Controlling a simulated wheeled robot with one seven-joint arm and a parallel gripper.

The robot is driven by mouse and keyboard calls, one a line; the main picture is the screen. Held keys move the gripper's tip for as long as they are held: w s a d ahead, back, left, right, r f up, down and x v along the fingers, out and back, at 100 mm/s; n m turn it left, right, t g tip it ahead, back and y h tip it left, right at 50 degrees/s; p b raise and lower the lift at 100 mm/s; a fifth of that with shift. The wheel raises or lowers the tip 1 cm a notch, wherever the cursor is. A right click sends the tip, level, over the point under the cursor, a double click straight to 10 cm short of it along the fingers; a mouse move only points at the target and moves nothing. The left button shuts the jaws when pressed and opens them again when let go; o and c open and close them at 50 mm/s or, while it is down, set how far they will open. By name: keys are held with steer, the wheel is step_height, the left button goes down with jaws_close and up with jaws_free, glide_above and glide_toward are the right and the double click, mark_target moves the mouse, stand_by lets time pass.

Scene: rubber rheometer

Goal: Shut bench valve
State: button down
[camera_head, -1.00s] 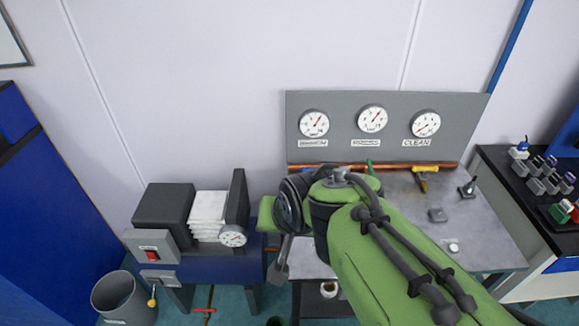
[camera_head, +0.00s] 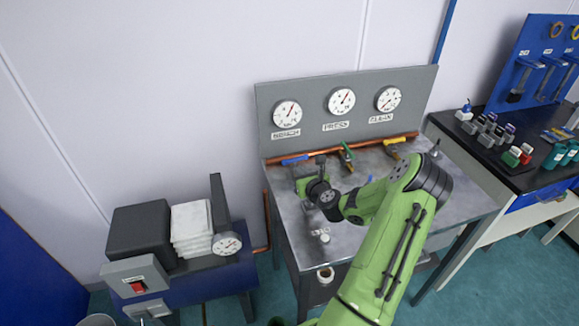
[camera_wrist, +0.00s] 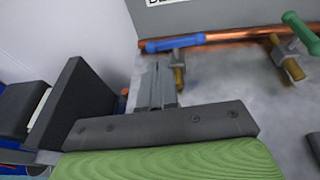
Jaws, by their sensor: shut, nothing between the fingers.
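The bench valve has a blue lever handle (camera_head: 295,159) below the gauge marked BENCH (camera_head: 287,114). In the wrist view the blue handle (camera_wrist: 175,43) lies roughly along the copper pipe, with a brass stem (camera_wrist: 178,78) below its right end. My gripper (camera_wrist: 157,72) is shut and empty. Its narrow grey fingers point up the wrist picture, just below the blue handle; whether they touch it I cannot tell. In the head view my gripper is over the left of the metal bench, close to the blue handle, its fingertips unclear.
A green valve handle (camera_head: 347,152) and a yellow one (camera_head: 394,141) sit further right along the copper pipe (camera_head: 372,141). The grey gauge panel (camera_head: 310,90) stands behind. A machine with a black block (camera_head: 141,236) is at left.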

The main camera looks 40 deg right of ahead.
mark_target(291, 159)
steer(key=x, duration=0.6)
steer(key=shift+w+f, duration=0.2)
steer(key=shift+w, duration=0.2)
steer(key=shift+w, duration=0.1)
steer(key=shift+w+r+p, duration=0.2)
steer(key=shift+w+p, duration=0.25)
steer(key=shift+p, duration=0.05)
steer(key=shift+d+r, duration=0.1)
steer(key=shift+s+d, duration=0.4)
steer(key=shift+s, duration=0.15)
